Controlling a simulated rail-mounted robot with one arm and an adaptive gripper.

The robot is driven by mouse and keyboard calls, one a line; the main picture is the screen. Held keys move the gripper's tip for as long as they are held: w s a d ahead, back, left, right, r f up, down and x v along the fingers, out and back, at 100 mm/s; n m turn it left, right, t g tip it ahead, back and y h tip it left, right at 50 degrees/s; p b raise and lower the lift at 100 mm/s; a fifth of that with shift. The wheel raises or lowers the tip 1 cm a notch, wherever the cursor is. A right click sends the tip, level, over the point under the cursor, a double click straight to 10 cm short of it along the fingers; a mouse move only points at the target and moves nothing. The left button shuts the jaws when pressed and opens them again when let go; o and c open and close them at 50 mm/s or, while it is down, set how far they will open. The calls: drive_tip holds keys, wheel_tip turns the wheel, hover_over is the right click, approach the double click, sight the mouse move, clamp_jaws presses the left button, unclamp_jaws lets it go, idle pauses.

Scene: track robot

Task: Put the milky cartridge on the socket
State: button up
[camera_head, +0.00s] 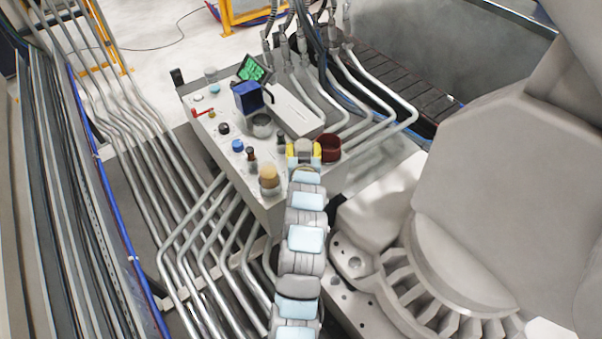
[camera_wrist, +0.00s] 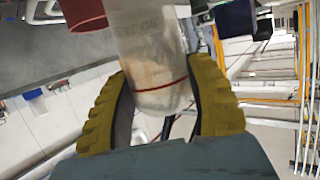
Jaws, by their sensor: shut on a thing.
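The milky cartridge (camera_wrist: 152,45) is a translucent whitish cylinder with a thin red line around it. It fills the space between the yellow fingers of my gripper (camera_wrist: 160,98) in the wrist view, and my gripper is shut on it. In the head view my gripper (camera_head: 304,153) is over the near right end of the grey panel box, with the pale cartridge (camera_head: 304,146) partly visible between its yellow fingers. I cannot tell for sure which fitting is the socket; a grey round cup (camera_head: 261,126) stands on the panel to the left. The cartridge's far end is out of view.
A dark red cylinder (camera_head: 328,147) stands close to the right of my gripper. On the panel box (camera_head: 222,142) are a tan knob (camera_head: 269,176), blue knob (camera_head: 237,146), blue block (camera_head: 247,96), green-lit screen (camera_head: 254,68) and white box (camera_head: 294,110). Metal pipes run alongside.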

drive_tip(key=w+a+r+b, duration=0.1)
drive_tip(key=w+r, duration=0.1)
drive_tip(key=w, duration=0.2)
drive_tip(key=shift+y, duration=0.3)
drive_tip(key=shift+f+b, duration=0.85)
drive_tip(key=shift+f, duration=3.1)
drive_tip(key=shift+f, duration=0.15)
drive_tip(key=o, duration=1.2)
